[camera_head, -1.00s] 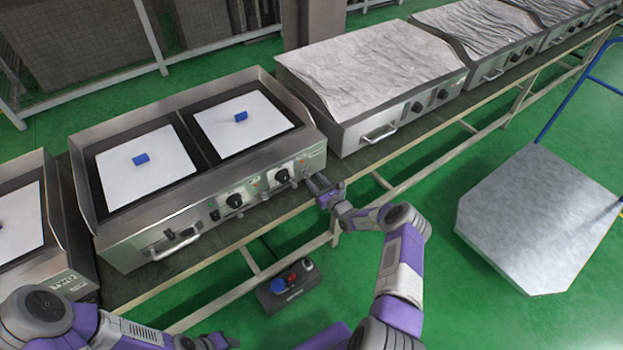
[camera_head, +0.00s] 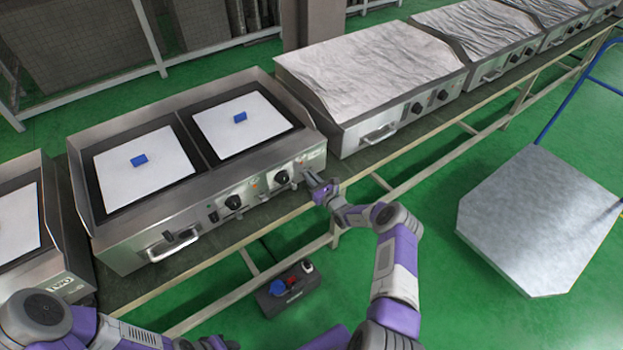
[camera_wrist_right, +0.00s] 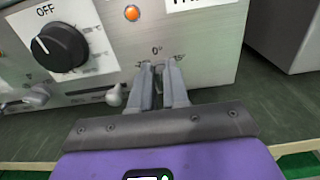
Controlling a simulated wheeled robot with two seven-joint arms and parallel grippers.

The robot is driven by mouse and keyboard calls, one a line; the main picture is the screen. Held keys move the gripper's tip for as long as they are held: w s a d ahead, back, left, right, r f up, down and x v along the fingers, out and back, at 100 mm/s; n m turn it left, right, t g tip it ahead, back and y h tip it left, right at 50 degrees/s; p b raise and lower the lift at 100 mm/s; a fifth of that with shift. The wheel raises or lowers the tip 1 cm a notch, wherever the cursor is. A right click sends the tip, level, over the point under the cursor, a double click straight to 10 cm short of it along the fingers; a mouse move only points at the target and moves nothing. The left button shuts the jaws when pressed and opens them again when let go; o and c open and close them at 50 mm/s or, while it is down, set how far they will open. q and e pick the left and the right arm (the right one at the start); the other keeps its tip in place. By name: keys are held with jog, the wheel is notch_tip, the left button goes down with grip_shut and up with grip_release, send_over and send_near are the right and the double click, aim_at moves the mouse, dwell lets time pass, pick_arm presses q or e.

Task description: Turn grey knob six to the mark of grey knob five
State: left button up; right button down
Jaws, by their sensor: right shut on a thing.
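In the right wrist view my right gripper (camera_wrist_right: 162,70) is shut at the front panel, below a "0°" mark. Its fingers are around a small grey knob that they almost wholly hide, so its angle cannot be read. Another small grey knob (camera_wrist_right: 115,95), apparently knob five, sits just left of the fingers; its mark is too small to read. In the head view my right gripper (camera_head: 309,181) is at the right end of the near griddle's panel (camera_head: 205,218). My left arm shows at the bottom left, but its gripper is not in view.
A black knob (camera_wrist_right: 60,47) with an "OFF" label and an orange lamp (camera_wrist_right: 131,13) are left of the fingers. Another griddle (camera_head: 370,85) stands to the right beyond a gap. A metal platform (camera_head: 540,220) is on the floor at right.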

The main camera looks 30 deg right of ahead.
jog(key=shift+n, duration=0.3)
jog(key=n+p, duration=0.1)
jog(key=n, duration=0.2)
jog(key=n+p, duration=0.1)
jog(key=n, duration=0.1)
jog(key=shift+a+f+n+p, duration=0.1)
jog(key=shift+a+n+p, duration=0.2)
jog(key=shift+s+a+f+n+p, duration=0.15)
jog(key=shift+n+p, duration=0.35)
jog(key=shift+n, duration=0.9)
jog(key=shift+w+a+f+n+p, duration=0.15)
jog(key=shift+n+p, duration=0.35)
jog(key=shift+n, duration=0.9)
jog(key=shift+s+d, duration=0.1)
jog(key=c, duration=1.1)
grip_release()
